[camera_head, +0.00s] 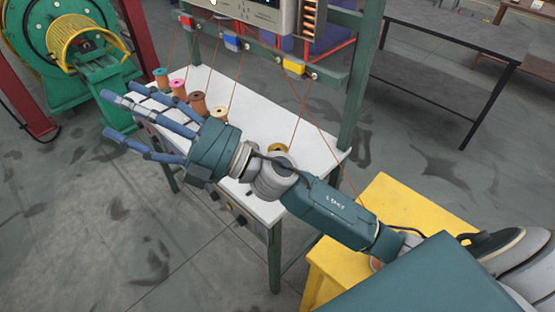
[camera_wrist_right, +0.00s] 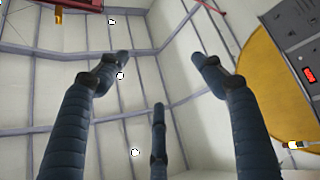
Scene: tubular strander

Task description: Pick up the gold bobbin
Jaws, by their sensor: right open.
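The gold bobbin (camera_head: 278,148) stands on the white table (camera_head: 320,150) in the head view, toward its right part. Its lower part is hidden behind my right arm. My right gripper (camera_head: 115,108) is open and empty, its three blue fingers spread and pointing left, in front of the table's left end and well left of the gold bobbin. In the right wrist view the fingers (camera_wrist_right: 155,75) are spread with nothing between them, and no bobbin shows there. My left gripper is not in view.
A row of bobbins stands on the table's left part: teal (camera_head: 160,74), pink (camera_head: 178,88), brown (camera_head: 198,102) and pale yellow (camera_head: 219,115). Thin wires run up from them to a green frame (camera_head: 362,80). A yellow stand (camera_head: 385,195) is at right, a green machine (camera_head: 40,45) at left.

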